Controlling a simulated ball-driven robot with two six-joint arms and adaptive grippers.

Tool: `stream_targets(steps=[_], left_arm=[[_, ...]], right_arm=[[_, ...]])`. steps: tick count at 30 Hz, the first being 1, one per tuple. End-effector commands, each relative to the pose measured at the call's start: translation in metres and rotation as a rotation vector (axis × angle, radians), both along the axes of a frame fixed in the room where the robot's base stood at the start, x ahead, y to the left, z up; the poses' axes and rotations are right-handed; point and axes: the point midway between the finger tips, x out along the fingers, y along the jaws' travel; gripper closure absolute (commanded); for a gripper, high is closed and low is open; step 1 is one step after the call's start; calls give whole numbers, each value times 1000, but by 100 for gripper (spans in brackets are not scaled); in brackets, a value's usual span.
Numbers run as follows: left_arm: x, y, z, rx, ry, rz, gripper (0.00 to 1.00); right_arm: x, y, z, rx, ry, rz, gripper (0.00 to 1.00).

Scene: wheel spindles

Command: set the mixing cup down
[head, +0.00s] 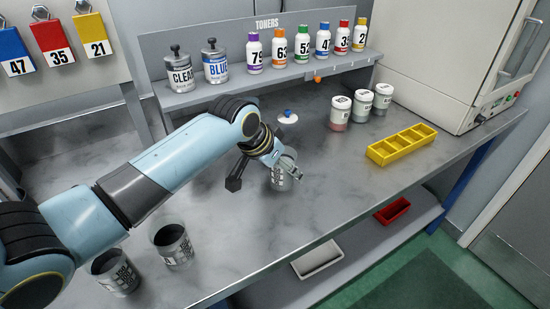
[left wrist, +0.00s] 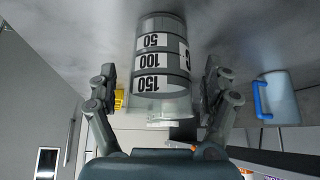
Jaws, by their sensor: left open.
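The mixing cup (head: 281,181) is a grey, see-through cup standing on the grey counter. In the left wrist view the cup (left wrist: 162,62) appears upside down, with 50, 100 and 150 on its white scale labels, and its base looks to be on the counter. My left gripper (head: 283,167) is open around the cup. In the left wrist view its fingers (left wrist: 160,88) lie on either side of the cup, with small gaps showing. My right gripper is not in view.
Two more cups (head: 173,245) (head: 116,272) stand at the front left. White-lidded jars (head: 361,105) and a yellow divided tray (head: 402,144) are to the right.

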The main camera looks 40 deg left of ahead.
Motion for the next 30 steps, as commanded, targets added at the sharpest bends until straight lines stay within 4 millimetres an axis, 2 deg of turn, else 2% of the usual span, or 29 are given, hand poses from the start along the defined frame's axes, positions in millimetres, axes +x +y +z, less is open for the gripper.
stream_targets(steps=[9,15,21,30], left_arm=[[-36,5,56,5,-3,-3,17],[-55,8,85,4,0,-2,17],[-63,7,97,1,0,-1,17],[-63,7,97,0,1,0,17]], right_arm=[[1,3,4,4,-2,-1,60],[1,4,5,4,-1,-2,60],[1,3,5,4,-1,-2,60],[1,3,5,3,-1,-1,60]])
